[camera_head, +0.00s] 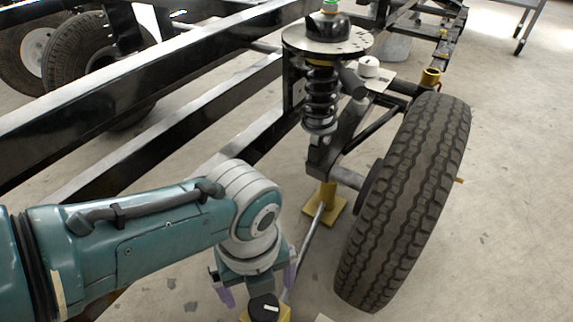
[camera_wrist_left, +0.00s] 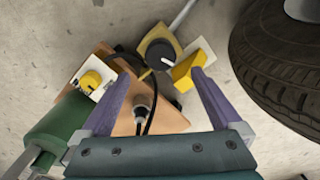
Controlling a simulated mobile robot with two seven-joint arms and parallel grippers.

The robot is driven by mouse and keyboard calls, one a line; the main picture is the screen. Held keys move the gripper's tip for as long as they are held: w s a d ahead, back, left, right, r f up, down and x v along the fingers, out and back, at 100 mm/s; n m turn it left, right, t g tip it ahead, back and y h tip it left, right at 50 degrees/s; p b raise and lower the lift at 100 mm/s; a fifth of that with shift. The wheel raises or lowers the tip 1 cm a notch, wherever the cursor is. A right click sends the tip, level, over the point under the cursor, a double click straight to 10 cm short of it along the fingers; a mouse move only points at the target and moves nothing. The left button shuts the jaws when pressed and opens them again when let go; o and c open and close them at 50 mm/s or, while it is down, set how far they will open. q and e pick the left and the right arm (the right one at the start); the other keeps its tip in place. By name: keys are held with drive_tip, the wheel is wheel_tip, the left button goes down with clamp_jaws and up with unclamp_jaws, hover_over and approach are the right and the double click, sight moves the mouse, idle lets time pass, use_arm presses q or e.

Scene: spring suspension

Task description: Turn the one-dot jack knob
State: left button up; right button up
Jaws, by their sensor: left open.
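A black round knob with a white pointer line (camera_head: 264,307) sits on a yellow base at the bottom of the head view. It also shows in the left wrist view (camera_wrist_left: 161,54), beyond my fingertips. Beside it is a pale plate (camera_wrist_left: 202,50); I cannot read dots on it. A yellow knob (camera_wrist_left: 91,80) sits on a white marked plate to the left in the wrist view. My left gripper (camera_head: 255,285) is open with purple fingers spread, pointing down near the black knob (camera_wrist_left: 160,78). No knob is clearly between its fingers. My right gripper is out of view.
A tire (camera_head: 410,205) stands close right of my left gripper. A coil spring (camera_head: 320,95) and black frame rails (camera_head: 130,75) are above. A yellow jack stand foot (camera_head: 325,207) is on the floor. Cables and a green cylinder (camera_wrist_left: 62,128) lie near the fingers.

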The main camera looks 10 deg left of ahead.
sight(261, 308)
use_arm(q)
drive_tip(key=shift+s+d+f+n+h, duration=0.25)
drive_tip(key=shift+f+n+h, duration=0.1)
drive_tip(key=shift+n, duration=0.55)
drive_tip(key=n, duration=0.2)
drive_tip(key=n+h+b, duration=0.1)
drive_tip(key=shift+s+d+f, duration=0.1)
drive_tip(key=shift+s+f, duration=0.2)
drive_tip(key=shift+f, duration=0.1)
drive_tip(key=n, duration=0.3)
drive_tip(key=shift+s+f+t+h+b, duration=0.15)
drive_tip(key=shift+s+t+h+b, duration=0.15)
drive_tip(key=shift+h+b, duration=0.1)
drive_tip(key=f+n+b, duration=0.2)
drive_tip(key=n+b, duration=0.1)
drive_tip(key=w+f+n+t+h+b, duration=0.1)
drive_tip(key=f+n+b, duration=0.2)
drive_tip(key=b, duration=0.1)
drive_tip(key=f+n+t+b, duration=0.1)
drive_tip(key=f+n+b, duration=0.2)
drive_tip(key=n, duration=0.1)
drive_tip(key=shift+w+a, duration=0.3)
drive_tip(key=shift+a, duration=0.1)
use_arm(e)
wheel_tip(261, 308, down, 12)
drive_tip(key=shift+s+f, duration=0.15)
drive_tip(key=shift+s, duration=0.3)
